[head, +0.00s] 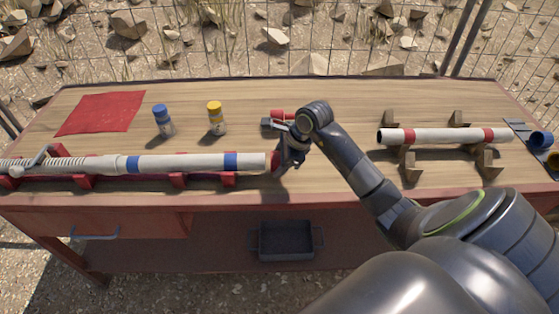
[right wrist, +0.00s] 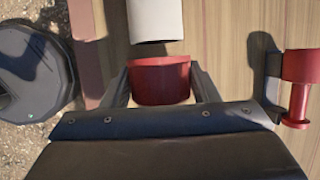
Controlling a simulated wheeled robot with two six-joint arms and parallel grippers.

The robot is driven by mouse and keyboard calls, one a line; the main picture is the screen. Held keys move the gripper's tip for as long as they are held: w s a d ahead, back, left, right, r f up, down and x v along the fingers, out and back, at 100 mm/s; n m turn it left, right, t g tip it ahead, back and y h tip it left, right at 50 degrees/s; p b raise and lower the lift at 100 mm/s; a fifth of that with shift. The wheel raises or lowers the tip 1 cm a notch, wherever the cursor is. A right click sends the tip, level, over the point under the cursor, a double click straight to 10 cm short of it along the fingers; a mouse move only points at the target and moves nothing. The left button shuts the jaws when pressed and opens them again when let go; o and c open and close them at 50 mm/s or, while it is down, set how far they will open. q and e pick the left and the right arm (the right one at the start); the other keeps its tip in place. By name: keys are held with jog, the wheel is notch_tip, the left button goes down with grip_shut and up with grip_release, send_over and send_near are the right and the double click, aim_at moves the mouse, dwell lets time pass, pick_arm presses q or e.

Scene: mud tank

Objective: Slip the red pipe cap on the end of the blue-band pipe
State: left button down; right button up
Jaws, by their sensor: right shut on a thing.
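The blue-band pipe (head: 190,162) is white with two blue bands and lies along the front left of the table on red supports. Its bare right end faces my right gripper (head: 283,160). My right gripper is shut on the red pipe cap (right wrist: 160,82), which sits between the two fingers in the right wrist view. The pipe's white end (right wrist: 155,20) is just beyond the cap, roughly in line with it, with a narrow gap between them. In the head view the cap (head: 273,161) shows as a red edge by the pipe end. My left gripper is not seen.
A red fitting in a grey holder (head: 277,119) stands just behind my right gripper. Blue-capped (head: 163,121) and yellow-capped (head: 216,119) bottles stand behind the pipe. A red-band pipe (head: 445,136) rests on wooden blocks at right. A red cloth (head: 102,113) lies back left.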

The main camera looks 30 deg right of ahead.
aim_at(263, 157)
jog(key=shift+w+a, duration=0.1)
jog(key=shift+a, duration=0.05)
jog(key=shift+w+a+b, duration=0.6)
jog(key=shift+a+b, duration=0.05)
jog(key=shift+a, duration=0.35)
jog(key=shift+w+a+b, duration=0.6)
jog(key=shift+a, duration=0.35)
jog(key=o, duration=0.9)
jog(key=shift+r, duration=0.1)
